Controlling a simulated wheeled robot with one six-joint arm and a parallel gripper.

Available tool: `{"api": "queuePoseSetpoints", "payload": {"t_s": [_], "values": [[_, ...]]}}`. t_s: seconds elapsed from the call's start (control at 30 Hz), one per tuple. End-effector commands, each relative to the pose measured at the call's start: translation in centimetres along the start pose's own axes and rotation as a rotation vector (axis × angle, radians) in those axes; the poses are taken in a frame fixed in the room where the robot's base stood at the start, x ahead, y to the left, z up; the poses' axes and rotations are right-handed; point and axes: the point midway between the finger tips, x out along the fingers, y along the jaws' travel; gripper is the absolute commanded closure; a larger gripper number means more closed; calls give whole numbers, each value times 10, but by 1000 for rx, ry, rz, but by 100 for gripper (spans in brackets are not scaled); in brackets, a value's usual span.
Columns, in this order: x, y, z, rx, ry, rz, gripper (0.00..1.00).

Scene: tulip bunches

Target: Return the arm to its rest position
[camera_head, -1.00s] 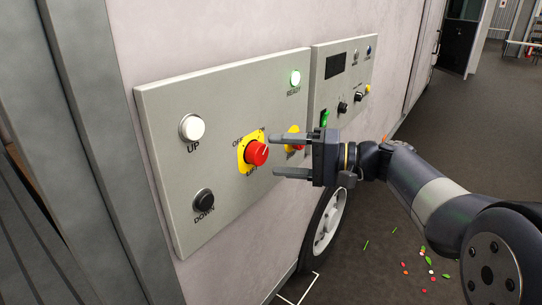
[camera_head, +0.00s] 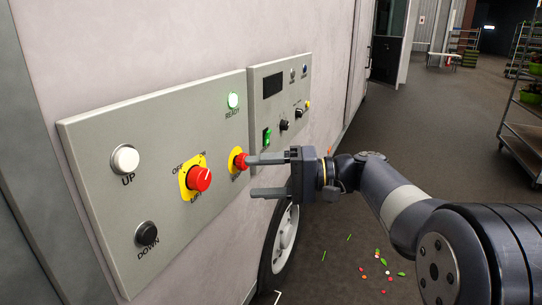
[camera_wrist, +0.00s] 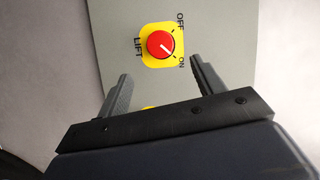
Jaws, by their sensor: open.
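My gripper (camera_head: 268,176) is open and empty in the head view, its two fingers pointing left in front of the control panel (camera_head: 90,221). The red LIFT knob on its yellow plate (camera_head: 199,178) is to the left of the fingertips, apart from them. In the wrist view my gripper (camera_wrist: 160,78) shows its two spread fingers, with the LIFT knob (camera_wrist: 161,44) beyond them, its white line pointing toward ON. A second red button on yellow (camera_head: 240,161) sits by the upper fingertip; whether they touch I cannot tell.
A wheel (camera_head: 284,240) is below.

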Motion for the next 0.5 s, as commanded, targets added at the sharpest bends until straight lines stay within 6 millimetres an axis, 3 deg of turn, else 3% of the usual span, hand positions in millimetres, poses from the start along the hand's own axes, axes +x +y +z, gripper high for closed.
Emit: {"api": "queuePoseSetpoints", "payload": {"t_s": [0.5], "values": [[86,-1,1,0,-4,0,35]]}}
